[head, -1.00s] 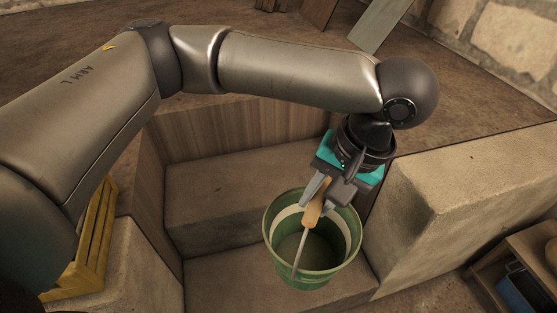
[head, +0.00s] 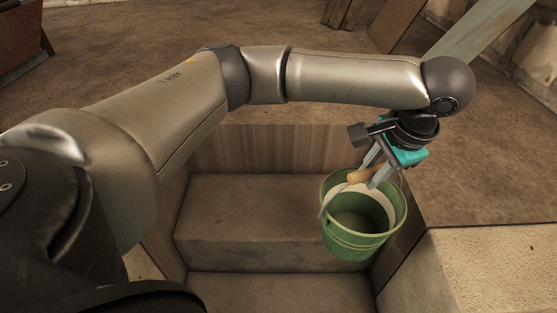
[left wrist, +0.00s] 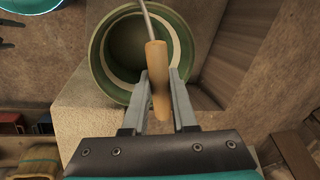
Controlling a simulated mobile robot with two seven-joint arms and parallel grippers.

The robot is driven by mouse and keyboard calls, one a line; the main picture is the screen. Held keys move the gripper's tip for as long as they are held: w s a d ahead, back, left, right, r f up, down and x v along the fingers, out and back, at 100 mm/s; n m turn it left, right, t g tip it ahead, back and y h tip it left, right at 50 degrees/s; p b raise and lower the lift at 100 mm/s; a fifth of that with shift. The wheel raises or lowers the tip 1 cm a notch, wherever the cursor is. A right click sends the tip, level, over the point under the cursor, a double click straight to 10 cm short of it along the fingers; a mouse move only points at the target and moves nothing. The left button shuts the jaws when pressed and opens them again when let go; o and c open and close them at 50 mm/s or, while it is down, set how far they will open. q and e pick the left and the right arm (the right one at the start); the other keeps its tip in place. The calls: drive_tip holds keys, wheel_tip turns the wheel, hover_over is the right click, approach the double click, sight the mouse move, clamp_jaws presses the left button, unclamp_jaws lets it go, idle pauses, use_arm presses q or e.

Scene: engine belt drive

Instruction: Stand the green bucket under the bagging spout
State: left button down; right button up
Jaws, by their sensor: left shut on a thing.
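The green bucket (head: 355,240) hangs upright at the right side of the stepped recess in the head view. It looks empty, with a pale band inside its rim. My left gripper (head: 373,174) is shut on the wooden grip (head: 361,175) of the bucket's wire handle, above the rim. In the left wrist view the handle grip (left wrist: 157,75) sits between the fingertips (left wrist: 158,88), with the bucket (left wrist: 137,50) beyond. I cannot make out the bagging spout for certain. My right gripper is not in view.
Stone steps (head: 265,205) lie inside the recess, with wooden boards (head: 270,147) along its back. A pale stone block (head: 490,265) stands at the right. A slanting grey board (head: 480,42) and brown boards (head: 395,22) are at the upper right. Open brown floor lies behind the recess.

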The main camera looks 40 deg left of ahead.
use_arm(q)
drive_tip(key=w+a+m+t+h, duration=0.1)
drive_tip(key=w+a+m, duration=0.25)
drive_tip(key=a, duration=1.05)
drive_tip(key=w+a+m+h, duration=0.15)
drive_tip(key=a+m, duration=0.35)
drive_tip(key=a, duration=0.8)
wheel_tip(320, 180, down, 19)
drive_tip(key=b, duration=0.8)
drive_tip(key=shift+w+a+f, duration=0.15)
drive_tip(key=shift+w, duration=0.3)
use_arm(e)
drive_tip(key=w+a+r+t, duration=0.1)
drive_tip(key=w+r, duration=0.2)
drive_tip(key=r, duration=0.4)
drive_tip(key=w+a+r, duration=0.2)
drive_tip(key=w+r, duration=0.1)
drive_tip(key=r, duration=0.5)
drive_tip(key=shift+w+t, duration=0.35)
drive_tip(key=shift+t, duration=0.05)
use_arm(q)
drive_tip(key=shift+y, duration=0.25)
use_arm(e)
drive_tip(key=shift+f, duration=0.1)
